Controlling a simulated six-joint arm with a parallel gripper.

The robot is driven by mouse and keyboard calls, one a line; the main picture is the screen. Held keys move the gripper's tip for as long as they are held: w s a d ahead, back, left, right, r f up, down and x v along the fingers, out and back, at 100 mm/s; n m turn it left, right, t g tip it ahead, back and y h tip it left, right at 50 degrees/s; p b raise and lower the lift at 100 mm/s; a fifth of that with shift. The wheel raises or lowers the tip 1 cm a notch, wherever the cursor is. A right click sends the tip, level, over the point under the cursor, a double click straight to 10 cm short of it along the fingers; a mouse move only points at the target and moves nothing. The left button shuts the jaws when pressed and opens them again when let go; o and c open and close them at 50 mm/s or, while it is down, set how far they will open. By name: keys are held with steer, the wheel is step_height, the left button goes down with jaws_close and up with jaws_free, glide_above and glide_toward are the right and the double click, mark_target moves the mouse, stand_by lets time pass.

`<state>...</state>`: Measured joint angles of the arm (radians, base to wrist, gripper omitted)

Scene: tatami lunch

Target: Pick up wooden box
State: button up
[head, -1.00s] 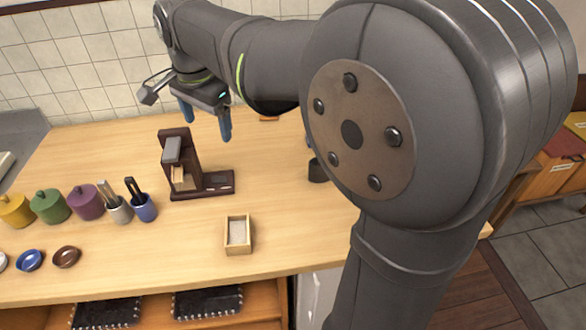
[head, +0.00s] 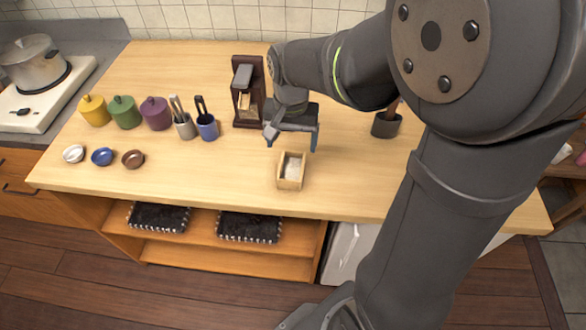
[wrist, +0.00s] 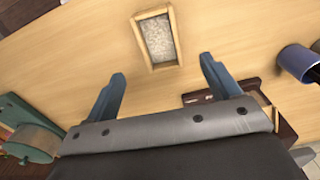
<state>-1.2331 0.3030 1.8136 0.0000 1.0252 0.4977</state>
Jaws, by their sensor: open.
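The wooden box (head: 291,171) is a small, light, open-topped box with a pale grainy filling. It stands on the wooden counter (head: 340,185) near its front edge. In the wrist view the box (wrist: 138,31) lies at the top middle, beyond and between my fingertips. My gripper (head: 292,141) is open and empty. It hangs above the counter just behind the box, apart from it. In the wrist view its two blue fingers (wrist: 161,67) are spread wide, and nothing is between them.
A dark wooden stand (head: 262,108) is close behind my gripper. Blue (head: 207,127) and grey (head: 184,126) utensil cups stand to its left, with several lidded pots and small dishes beyond. A dark pot (head: 386,125) stands at right. The counter around the box is clear.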

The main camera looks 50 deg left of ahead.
mark_target(292, 169)
step_height(292, 169, down, 11)
steer(key=shift+d+r, duration=0.1)
stand_by(0.4)
steer(key=c, duration=1.1)
steer(key=shift+c, duration=0.2)
steer(key=shift+r, duration=0.1)
